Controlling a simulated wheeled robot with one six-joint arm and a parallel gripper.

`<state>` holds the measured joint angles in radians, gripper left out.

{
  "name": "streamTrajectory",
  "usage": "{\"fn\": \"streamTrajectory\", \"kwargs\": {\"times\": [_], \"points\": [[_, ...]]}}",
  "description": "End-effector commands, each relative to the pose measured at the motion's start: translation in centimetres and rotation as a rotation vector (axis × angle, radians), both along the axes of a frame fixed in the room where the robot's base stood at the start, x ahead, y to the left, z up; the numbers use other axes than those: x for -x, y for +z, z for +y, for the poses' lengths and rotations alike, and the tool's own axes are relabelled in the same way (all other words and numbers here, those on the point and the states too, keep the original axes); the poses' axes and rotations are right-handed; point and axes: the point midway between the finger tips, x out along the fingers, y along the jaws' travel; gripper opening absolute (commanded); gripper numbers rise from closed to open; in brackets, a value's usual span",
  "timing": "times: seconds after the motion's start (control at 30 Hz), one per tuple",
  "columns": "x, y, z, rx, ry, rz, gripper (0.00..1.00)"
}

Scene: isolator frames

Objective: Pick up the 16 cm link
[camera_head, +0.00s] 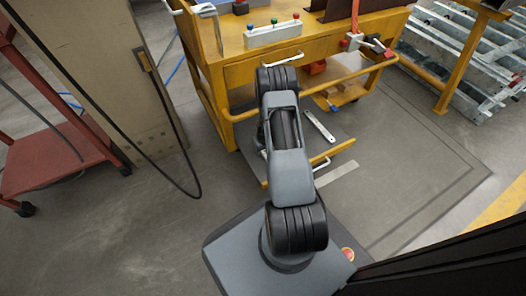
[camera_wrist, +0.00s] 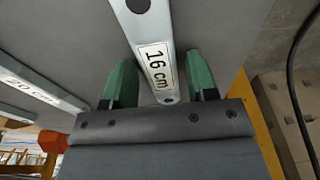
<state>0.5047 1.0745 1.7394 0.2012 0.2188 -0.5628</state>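The 16 cm link (camera_wrist: 146,38) is a flat light metal bar with a hole and a white "16 cm" label, lying on a grey surface in the wrist view. My gripper (camera_wrist: 160,82) has two green fingers, one on each side of the link's near end. In the head view my arm hides the gripper over the open drawer.
A link labelled 20 cm (camera_wrist: 42,92) lies to the left in the wrist view. In the head view a metal link (camera_head: 320,127) lies in the open drawer (camera_head: 338,150) of the yellow workbench (camera_head: 235,60). A red cart (camera_head: 50,150) stands at left.

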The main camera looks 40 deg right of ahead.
Motion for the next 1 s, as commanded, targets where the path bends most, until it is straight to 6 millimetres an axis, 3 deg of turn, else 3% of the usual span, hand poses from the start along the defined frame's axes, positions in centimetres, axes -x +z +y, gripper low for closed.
{"fn": "streamTrajectory", "kwargs": {"times": [0.07,0.53,1.0], "points": [[0.01,0.01,0.0,0.0,0.0,0.0,0.45],[0.02,0.01,0.0,0.0,0.0,0.0,0.0],[-0.05,0.67,-0.04,0.001,0.0,-0.001,0.0]]}}
